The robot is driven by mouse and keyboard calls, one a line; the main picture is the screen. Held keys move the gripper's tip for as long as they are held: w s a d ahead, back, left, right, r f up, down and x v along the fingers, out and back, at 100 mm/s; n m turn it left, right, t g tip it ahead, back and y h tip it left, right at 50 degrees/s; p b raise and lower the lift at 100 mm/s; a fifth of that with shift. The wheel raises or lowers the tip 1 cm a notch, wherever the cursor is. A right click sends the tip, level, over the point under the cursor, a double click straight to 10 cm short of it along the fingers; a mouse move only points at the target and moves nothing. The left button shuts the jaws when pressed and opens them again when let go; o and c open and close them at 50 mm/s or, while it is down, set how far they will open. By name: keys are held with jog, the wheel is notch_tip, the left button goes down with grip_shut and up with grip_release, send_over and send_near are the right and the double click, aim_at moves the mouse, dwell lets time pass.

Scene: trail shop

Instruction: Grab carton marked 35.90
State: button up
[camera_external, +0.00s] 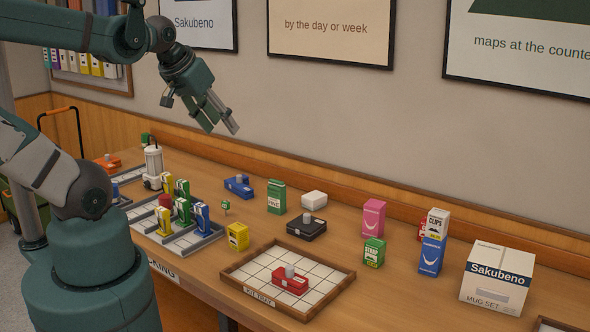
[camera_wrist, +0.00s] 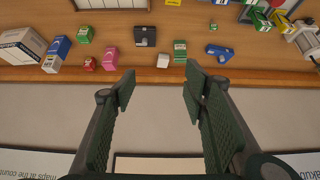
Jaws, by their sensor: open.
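No price reading 35.90 is legible, so I cannot tell which carton bears it. Cartons on the counter are a tall green one (camera_external: 276,197), a pink one (camera_external: 373,218), a green strap one (camera_external: 374,252), a blue one (camera_external: 431,256), a white clips one (camera_external: 438,222) and a yellow one (camera_external: 238,236). In the wrist view the green carton (camera_wrist: 180,51), pink carton (camera_wrist: 111,58) and blue carton (camera_wrist: 60,46) lie beyond the fingers. My gripper (camera_external: 220,127) is open and empty, high above the counter's back; its spread fingers (camera_wrist: 160,88) also show in the wrist view.
A wooden kit tray (camera_external: 335,297) holds a red item (camera_external: 290,280). A black case (camera_external: 306,229), small white box (camera_external: 314,200), blue item (camera_external: 239,186) and large mug-set box (camera_external: 497,278) stand around. Divided trays (camera_external: 200,243) with small cartons and a white lantern (camera_external: 153,163) are left.

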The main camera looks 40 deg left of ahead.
jog(key=n+g+h+b, duration=0.2)
jog(key=n+g+b, duration=0.6)
jog(key=n, duration=0.9)
send_over(237, 226)
jog(key=b, duration=0.1)
jog(key=shift+t, duration=0.4)
jog(key=f, duration=2)
jog(key=a+f, duration=0.1)
jog(key=f, duration=0.8)
jog(key=shift+f, duration=0.4)
jog(key=shift+s+f, duration=0.1)
jog(key=shift+f, duration=0.1)
jog(key=shift+d+f+b, duration=0.25)
jog(key=shift+f+b, duration=0.2)
jog(key=shift+f, duration=0.85)
jog(key=shift+f, duration=0.1)
jog(key=shift+d+f+b, duration=0.2)
jog(key=shift+f+b, duration=0.2)
jog(key=shift+f, duration=0.85)
jog(key=shift+d+f+b, duration=0.2)
jog(key=shift+f+b, duration=0.2)
jog(key=shift+f, duration=0.8)
